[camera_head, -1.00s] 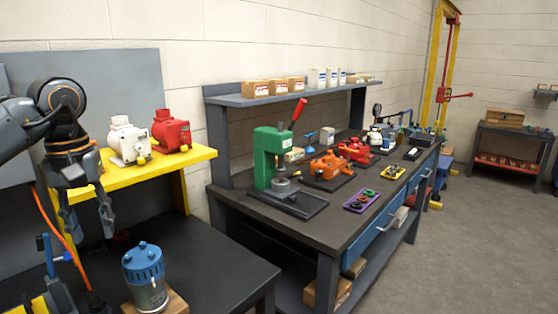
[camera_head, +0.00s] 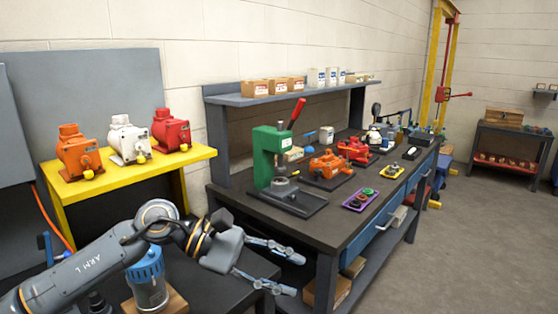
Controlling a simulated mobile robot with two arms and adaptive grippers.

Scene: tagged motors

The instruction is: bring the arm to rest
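My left arm reaches in from the lower left over the dark table. Its gripper (camera_head: 278,270) points right, with its two fingers spread apart and nothing between them. It is in front of the dark workbench's near left corner. On the yellow shelf stand an orange motor (camera_head: 78,155), a white motor (camera_head: 127,140) and a red motor (camera_head: 170,131), each with a yellow tag. A blue and silver motor (camera_head: 148,280) stands on a wooden block, partly hidden by my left arm. My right gripper is out of view.
The workbench (camera_head: 300,222) holds a green press (camera_head: 270,158) with a red lever, orange and red motors on dark plates, and a purple tray (camera_head: 360,199). Boxes and canisters stand on its upper shelf (camera_head: 230,98). The floor on the right is clear.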

